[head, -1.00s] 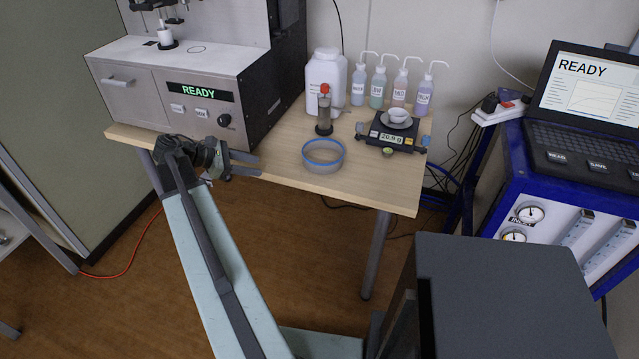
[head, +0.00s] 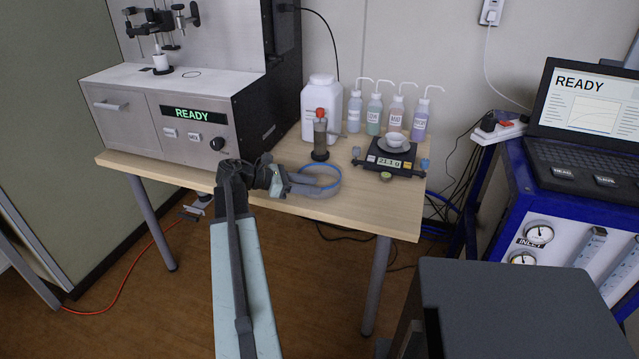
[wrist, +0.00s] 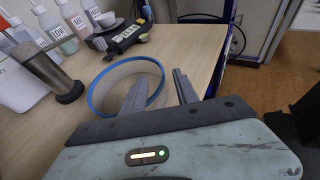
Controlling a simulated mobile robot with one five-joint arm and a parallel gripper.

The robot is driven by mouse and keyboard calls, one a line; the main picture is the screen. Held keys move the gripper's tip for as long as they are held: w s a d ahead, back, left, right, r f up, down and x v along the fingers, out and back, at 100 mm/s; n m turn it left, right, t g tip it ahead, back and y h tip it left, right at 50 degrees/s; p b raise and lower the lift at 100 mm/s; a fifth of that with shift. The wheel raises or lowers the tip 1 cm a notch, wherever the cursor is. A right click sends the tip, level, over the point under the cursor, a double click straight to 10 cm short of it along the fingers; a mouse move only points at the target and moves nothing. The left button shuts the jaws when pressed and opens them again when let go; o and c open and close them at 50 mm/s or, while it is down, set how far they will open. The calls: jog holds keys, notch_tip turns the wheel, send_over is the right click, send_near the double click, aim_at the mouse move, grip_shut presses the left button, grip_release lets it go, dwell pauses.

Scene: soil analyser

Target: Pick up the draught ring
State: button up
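The draught ring (head: 335,184) is a short, wide, see-through ring with a blue rim. It stands on the wooden table near its front edge, and shows at the left centre of the wrist view (wrist: 112,76). My gripper (head: 317,185) reaches in from the left and overlaps the ring in the head view. In the wrist view my gripper (wrist: 161,75) is open. Its left finger crosses the ring's right side, and its right finger is outside the ring. The ring's right wall seems to lie between the fingers; I cannot tell whether they touch it or how high they are.
Bottles stand behind. The analyser (head: 170,115) stands left. Table (head: 385,213) front right is bare.

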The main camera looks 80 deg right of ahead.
aim_at(331, 188)
jog(key=b+x, duration=0.1)
jog(key=x, duration=0.4)
jog(key=shift+s+a+b, duration=0.1)
jog(key=shift+b, duration=0.2)
jog(key=shift+r, duration=0.1)
grip_shut()
notch_tip(331, 188, up, 10)
jog(key=p, duration=1)
